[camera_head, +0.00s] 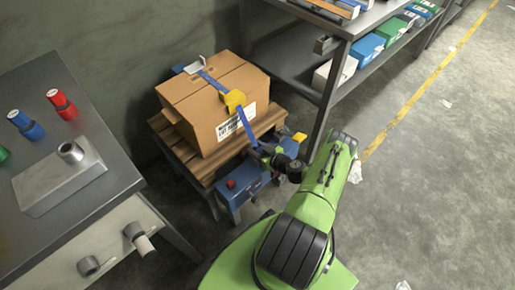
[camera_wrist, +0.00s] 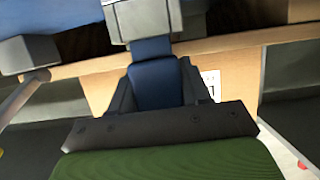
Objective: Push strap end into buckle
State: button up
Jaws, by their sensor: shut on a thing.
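A cardboard box (camera_head: 213,88) stands on a slatted wooden stand. A blue strap (camera_head: 213,82) runs over its top, through or under a yellow fitting (camera_head: 234,101) at the front edge, then down towards my gripper (camera_head: 268,154). A pale grey fitting (camera_head: 193,66) sits on the strap at the back of the top; I cannot tell which fitting is the buckle. In the wrist view, my gripper (camera_wrist: 153,88) is shut on the blue strap (camera_wrist: 152,70). A grey block (camera_wrist: 145,20) meets the strap just beyond the fingers; whether the strap enters it is hidden.
A blue unit (camera_head: 243,184) with a red knob stands in front of the wooden stand (camera_head: 190,160), close under my gripper. A grey workbench (camera_head: 110,150) is at the left. A shelf rack (camera_head: 345,28) with coloured boxes is at the right.

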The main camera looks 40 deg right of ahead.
jog(key=shift+f, duration=0.25)
jog(key=o, duration=1.1)
jog(key=shift+s, duration=0.1)
jog(key=p+v, duration=0.5)
jog(key=v, duration=1)
jog(key=shift+s+r+p, duration=0.15)
jog(key=shift+s+p, duration=0.1)
jog(key=shift+p, duration=0.05)
